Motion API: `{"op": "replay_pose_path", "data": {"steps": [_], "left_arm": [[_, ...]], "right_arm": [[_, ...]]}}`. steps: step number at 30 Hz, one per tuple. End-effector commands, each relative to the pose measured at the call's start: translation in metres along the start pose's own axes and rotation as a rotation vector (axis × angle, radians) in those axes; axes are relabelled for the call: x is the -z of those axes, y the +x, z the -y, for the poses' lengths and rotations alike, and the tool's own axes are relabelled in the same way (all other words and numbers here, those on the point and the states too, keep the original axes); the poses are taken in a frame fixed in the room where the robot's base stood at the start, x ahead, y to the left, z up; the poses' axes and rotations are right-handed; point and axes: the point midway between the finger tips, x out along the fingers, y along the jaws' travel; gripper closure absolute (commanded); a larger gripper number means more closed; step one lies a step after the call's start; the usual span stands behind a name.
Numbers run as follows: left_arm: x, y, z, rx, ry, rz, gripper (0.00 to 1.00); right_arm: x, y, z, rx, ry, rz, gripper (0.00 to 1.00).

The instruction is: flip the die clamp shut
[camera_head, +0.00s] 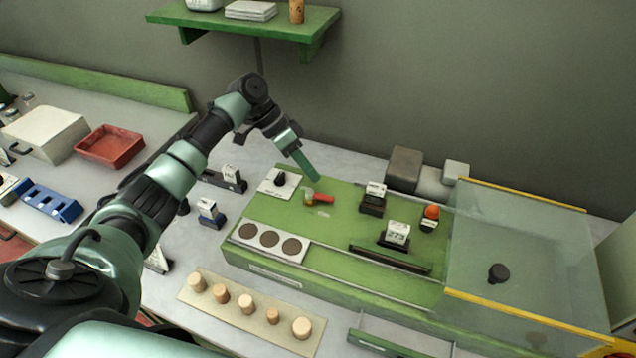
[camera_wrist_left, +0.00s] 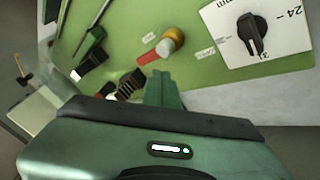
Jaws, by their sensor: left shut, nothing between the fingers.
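The die clamp is a small red lever (camera_head: 322,198) beside a brass-coloured post (camera_head: 308,196) on the green machine top. In the head view the lever points right from the post. In the left wrist view the red lever (camera_wrist_left: 148,54) lies beside the round brass post (camera_wrist_left: 173,38), which has a pale end. My left gripper (camera_head: 312,174) is shut and empty, with its green fingers above and just behind the clamp. Its fingertips (camera_wrist_left: 164,76) show just short of the lever in the left wrist view; I cannot tell whether they touch. My right gripper is not in view.
A black dial on a white plate (camera_head: 267,186) stands left of the clamp. Black-based counters (camera_head: 372,198) and an orange-red button (camera_head: 431,212) are to the right. A clear guard (camera_head: 520,245) covers the right end. Several corks stand on a board (camera_head: 232,318) in front.

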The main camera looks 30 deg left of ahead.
Motion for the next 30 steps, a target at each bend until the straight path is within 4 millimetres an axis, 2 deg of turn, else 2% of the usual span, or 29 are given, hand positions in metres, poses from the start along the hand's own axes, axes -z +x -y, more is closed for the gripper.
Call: {"op": "replay_pose_path", "data": {"steps": [3,9,26,30], "left_arm": [[-0.001,-0.018,0.002,0.002,0.0,-0.001,1.0],[0.0,-0.037,0.0,0.0,0.0,0.0,1.0],[0.0,-0.039,-0.001,-0.001,0.0,0.0,1.0],[0.006,-0.051,-0.007,0.0,0.0,0.0,1.0]], "right_arm": [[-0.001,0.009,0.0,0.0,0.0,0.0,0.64],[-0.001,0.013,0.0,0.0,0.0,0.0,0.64],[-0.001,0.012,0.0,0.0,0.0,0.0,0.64],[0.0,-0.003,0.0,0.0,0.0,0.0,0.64]]}}
